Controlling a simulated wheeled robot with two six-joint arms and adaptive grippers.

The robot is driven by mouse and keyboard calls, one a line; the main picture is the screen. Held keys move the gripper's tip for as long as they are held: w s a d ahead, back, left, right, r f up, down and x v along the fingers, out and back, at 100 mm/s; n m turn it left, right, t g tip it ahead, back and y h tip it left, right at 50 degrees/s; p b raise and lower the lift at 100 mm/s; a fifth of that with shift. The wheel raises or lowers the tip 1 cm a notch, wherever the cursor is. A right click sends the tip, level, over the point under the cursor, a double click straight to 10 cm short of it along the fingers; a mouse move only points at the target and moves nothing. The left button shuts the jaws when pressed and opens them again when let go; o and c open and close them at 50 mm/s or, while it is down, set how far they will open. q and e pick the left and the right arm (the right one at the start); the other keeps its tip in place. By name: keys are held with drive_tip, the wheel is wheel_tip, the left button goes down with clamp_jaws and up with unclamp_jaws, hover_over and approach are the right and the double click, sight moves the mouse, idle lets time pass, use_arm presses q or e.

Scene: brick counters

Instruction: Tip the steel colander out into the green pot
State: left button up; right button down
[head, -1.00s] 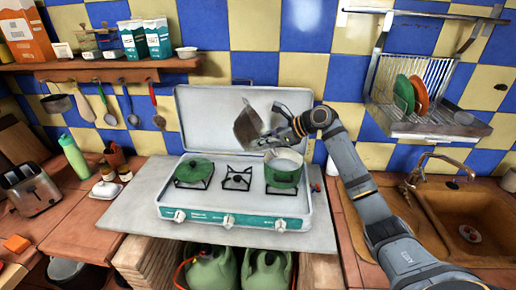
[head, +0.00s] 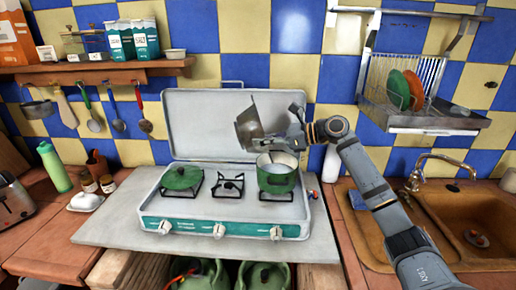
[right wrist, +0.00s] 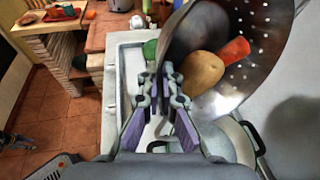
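The steel colander (head: 248,123) is held in the air in the head view, tipped steeply, above and slightly left of the green pot (head: 277,182). My right gripper (head: 288,138) is at its right side. In the right wrist view the gripper (right wrist: 160,112) has its fingers at the colander's edge and appears closed on it. The perforated colander (right wrist: 258,68) holds a brown potato (right wrist: 199,72) and a red-orange piece (right wrist: 234,51) against its wall. Part of the pot (right wrist: 238,142) shows below, with a pale inside. My left gripper is not in view.
The pot stands on the right burner of an open camping stove (head: 222,230). A green lidded pan (head: 181,179) is on the left burner; the middle burner (head: 229,186) is bare. The stove's raised lid (head: 195,120) is behind the colander. A sink (head: 470,232) lies right.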

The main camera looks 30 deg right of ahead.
drive_tip(key=shift+s+d+f+m+t+y+b, duration=0.2)
drive_tip(key=shift+d+f+t+y+b, duration=0.3)
drive_tip(key=shift+b, duration=1.05)
drive_tip(key=shift+s+d+f+m+t+y+b, duration=0.25)
drive_tip(key=shift+d+b, duration=0.4)
drive_tip(key=shift+b, duration=0.9)
drive_tip(key=shift+s+d+f+m+t+y+b, duration=0.2)
drive_tip(key=shift+d+y+b, duration=0.4)
drive_tip(key=shift+b, duration=0.95)
drive_tip(key=d+t+y+b, duration=0.1)
drive_tip(key=b, duration=0.3)
drive_tip(key=s+d+m+t+y+b, duration=0.1)
drive_tip(key=b, duration=0.3)
drive_tip(key=shift+d+r+t, duration=0.15)
drive_tip(key=shift+d+t, duration=0.05)
drive_tip(key=shift+t, duration=0.15)
drive_tip(key=shift+w, duration=0.1)
drive_tip(key=shift+r, duration=0.1)
